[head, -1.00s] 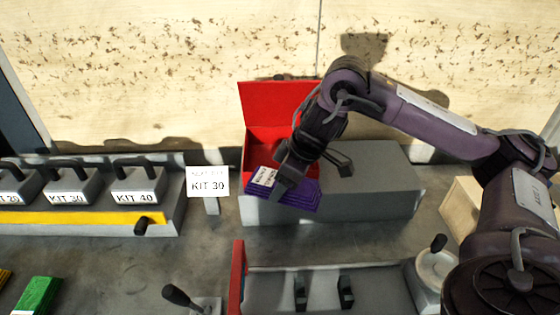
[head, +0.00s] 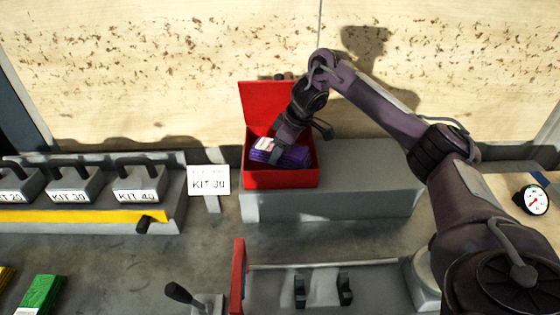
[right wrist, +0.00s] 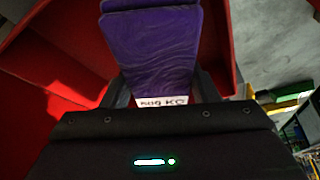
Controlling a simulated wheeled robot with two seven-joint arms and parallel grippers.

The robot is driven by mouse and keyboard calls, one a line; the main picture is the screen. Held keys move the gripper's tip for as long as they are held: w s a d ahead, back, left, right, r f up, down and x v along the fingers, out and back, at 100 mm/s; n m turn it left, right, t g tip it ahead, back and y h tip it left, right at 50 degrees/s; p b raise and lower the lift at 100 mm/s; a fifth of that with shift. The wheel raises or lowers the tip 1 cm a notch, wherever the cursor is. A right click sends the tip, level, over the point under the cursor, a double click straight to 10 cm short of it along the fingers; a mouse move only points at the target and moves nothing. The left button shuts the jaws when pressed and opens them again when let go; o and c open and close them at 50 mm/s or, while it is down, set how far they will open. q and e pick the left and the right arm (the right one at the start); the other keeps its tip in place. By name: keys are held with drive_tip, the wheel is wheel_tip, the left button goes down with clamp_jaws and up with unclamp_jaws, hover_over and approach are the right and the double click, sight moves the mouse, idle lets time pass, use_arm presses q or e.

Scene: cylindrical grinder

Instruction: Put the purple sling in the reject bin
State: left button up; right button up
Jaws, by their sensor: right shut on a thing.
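The purple sling (head: 283,154) is a folded purple bundle with a white label. It is at the red reject bin (head: 281,179), within its walls as seen in the head view. The bin's lid stands open at the back. My right gripper (head: 280,147) is shut on the sling from above. In the right wrist view the sling (right wrist: 155,45) sits between the fingers, with red bin walls around it. I cannot tell whether the sling touches the bin floor. My left gripper is not in view.
The bin stands on a grey block (head: 370,185). A green sling (head: 40,294) lies front left. A gauge (head: 533,199) is at right. A grey fixture (head: 322,285) is in front.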

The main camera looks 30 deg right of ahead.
sight(280, 159)
wheel_tip(280, 159, down, 4)
drive_tip(key=shift+r+b, duration=0.25)
drive_tip(key=shift+b, duration=0.45)
drive_tip(key=shift+w+f, duration=0.1)
drive_tip(key=shift+w+d+f, duration=0.1)
drive_tip(key=shift+d+f, duration=0.05)
drive_tip(key=o, duration=1.2)
drive_tip(key=shift+f, duration=0.1)
